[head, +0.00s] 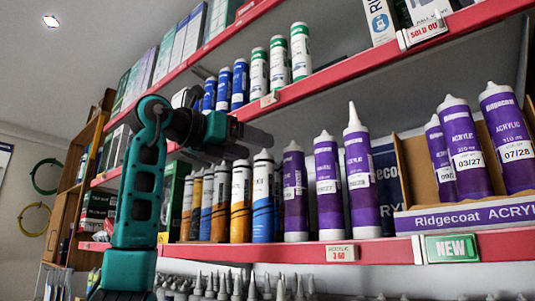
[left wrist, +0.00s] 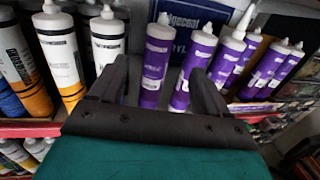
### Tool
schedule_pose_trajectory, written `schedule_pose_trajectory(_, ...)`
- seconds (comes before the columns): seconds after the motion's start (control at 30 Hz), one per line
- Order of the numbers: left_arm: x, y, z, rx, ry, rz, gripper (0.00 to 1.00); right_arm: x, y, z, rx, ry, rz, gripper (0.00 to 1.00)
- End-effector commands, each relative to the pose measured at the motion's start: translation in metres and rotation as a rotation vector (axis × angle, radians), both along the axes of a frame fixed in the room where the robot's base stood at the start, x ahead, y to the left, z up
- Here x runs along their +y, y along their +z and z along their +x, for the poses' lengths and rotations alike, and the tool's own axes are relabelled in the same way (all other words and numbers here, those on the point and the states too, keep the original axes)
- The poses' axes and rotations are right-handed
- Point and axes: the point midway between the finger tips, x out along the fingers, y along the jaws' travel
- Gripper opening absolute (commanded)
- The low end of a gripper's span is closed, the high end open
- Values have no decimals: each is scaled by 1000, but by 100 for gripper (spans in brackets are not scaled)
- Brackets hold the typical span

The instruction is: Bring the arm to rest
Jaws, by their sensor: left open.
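My left arm (head: 143,190) rises from the lower left in the head view and bends right at the top. My left gripper (head: 258,135) points right, in front of the shelving and above the row of tubes in the picture. In the left wrist view my left gripper (left wrist: 158,84) is open, its two dark fingers apart. Purple tubes (left wrist: 157,62) show between and beyond the fingers, and nothing is visibly held. Whether the fingers touch a tube cannot be told. My right gripper is not in view.
Purple acrylic tubes (head: 328,185) and orange-blue tubes (head: 241,200) stand on the red-edged middle shelf (head: 380,250). A Ridgecoat carton (head: 460,218) holds several purple tubes at right. Green and blue tubes (head: 300,52) stand on the shelf above. More nozzles (head: 235,285) show below.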

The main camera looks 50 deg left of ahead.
Motion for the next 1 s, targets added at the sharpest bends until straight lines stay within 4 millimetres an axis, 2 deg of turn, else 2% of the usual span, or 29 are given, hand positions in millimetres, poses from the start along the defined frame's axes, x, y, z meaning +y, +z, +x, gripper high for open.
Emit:
schedule_pose_trajectory(0.2,1,0,-14,0,0,0,77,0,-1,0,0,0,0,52)
schedule_pose_trajectory(1.0,1,0,-13,0,-1,0,77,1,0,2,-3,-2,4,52)
